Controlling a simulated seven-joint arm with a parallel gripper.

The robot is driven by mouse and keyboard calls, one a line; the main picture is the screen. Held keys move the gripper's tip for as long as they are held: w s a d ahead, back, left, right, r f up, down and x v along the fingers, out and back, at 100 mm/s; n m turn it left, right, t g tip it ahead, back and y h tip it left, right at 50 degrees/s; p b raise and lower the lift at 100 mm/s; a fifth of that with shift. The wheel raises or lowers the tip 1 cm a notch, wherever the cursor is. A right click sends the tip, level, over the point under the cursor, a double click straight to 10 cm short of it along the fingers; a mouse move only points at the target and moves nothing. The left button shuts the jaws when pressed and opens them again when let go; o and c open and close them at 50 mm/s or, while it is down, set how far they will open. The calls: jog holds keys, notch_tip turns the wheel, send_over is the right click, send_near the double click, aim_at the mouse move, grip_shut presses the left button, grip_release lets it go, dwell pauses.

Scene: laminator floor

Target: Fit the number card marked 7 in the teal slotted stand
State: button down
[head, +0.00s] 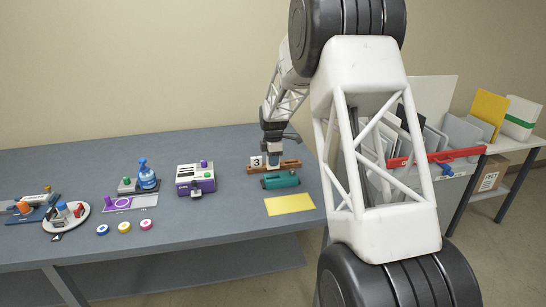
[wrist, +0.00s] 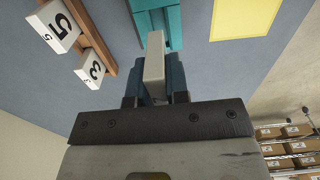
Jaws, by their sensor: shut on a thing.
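In the head view my gripper (head: 273,157) points down over the table, just behind the teal stand (head: 281,181).
A yellow sheet (head: 289,204) lies in front of the stand. A bin (head: 447,190) of panels is at the right. The table's front middle is clear.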

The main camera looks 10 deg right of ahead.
aim_at(273, 168)
jog(key=shift+f, duration=1.5)
jog(key=shift+f, duration=1.25)
dwell(4.1)
jog(key=c, duration=0.7)
grip_release()
